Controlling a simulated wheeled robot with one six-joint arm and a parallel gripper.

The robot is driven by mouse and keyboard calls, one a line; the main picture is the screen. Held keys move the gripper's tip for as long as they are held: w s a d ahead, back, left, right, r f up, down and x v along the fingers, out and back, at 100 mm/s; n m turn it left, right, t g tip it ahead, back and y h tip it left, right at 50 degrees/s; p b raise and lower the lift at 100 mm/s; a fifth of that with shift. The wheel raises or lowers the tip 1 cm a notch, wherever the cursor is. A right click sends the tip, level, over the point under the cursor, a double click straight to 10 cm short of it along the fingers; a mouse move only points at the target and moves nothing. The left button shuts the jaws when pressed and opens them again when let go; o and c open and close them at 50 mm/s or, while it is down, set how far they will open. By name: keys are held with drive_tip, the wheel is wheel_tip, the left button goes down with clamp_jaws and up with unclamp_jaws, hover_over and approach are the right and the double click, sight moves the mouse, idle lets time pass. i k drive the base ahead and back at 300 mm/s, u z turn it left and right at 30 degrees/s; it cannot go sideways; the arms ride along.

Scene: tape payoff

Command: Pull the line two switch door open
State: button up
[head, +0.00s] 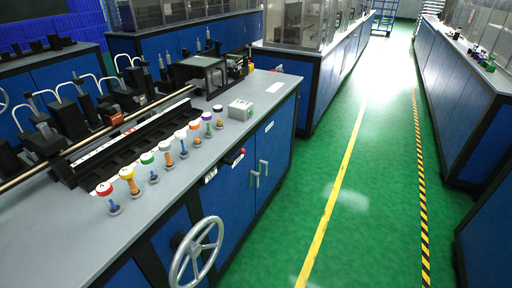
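The nearest bench has blue cabinet doors under its grey top. Two of them, a left door (236,200) and a right door (274,150), meet near the bench's right end. Each has a pale vertical handle beside the seam: the left handle (255,179) and the right handle (264,167). Both doors look shut. Small white labels sit above them, a left label (210,175) and a right label (269,126), too small to read. I cannot tell which door is the line two switch door. My gripper is not in view.
A metal handwheel (197,250) sticks out from the bench front, left of the doors. The green aisle floor (300,200) to the right is clear.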

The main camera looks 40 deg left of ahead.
sight(273, 139)
drive_tip(key=u, duration=0.6)
drive_tip(key=i, duration=0.8)
drive_tip(key=u, duration=0.65)
